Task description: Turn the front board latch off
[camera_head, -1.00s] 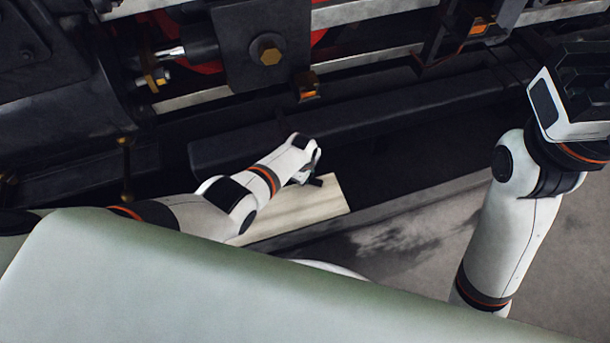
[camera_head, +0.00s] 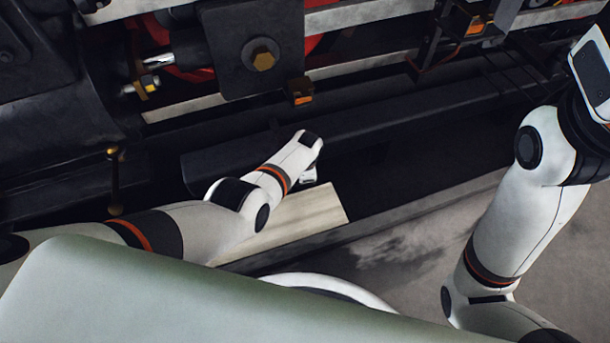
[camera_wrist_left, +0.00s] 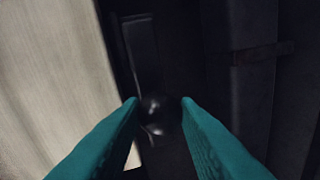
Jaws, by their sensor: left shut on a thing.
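The front board (camera_head: 300,218), pale wood, lies below the dark beam in the head view. It also fills the left side of the left wrist view (camera_wrist_left: 50,80). A dark, shiny round knob (camera_wrist_left: 158,115), which looks like the latch, sits just right of the board's edge, with a dark bar (camera_wrist_left: 143,50) above it. My left gripper (camera_wrist_left: 160,103) has its two teal fingers on either side of the knob and is shut on it. In the head view my left wrist (camera_head: 305,160) hides most of the gripper. My right gripper is outside the head view.
A long dark beam (camera_head: 400,125) runs behind my left wrist. Tram machinery with a brass bolt (camera_head: 263,60) and a brass-knobbed rod (camera_head: 114,180) stands behind and left.

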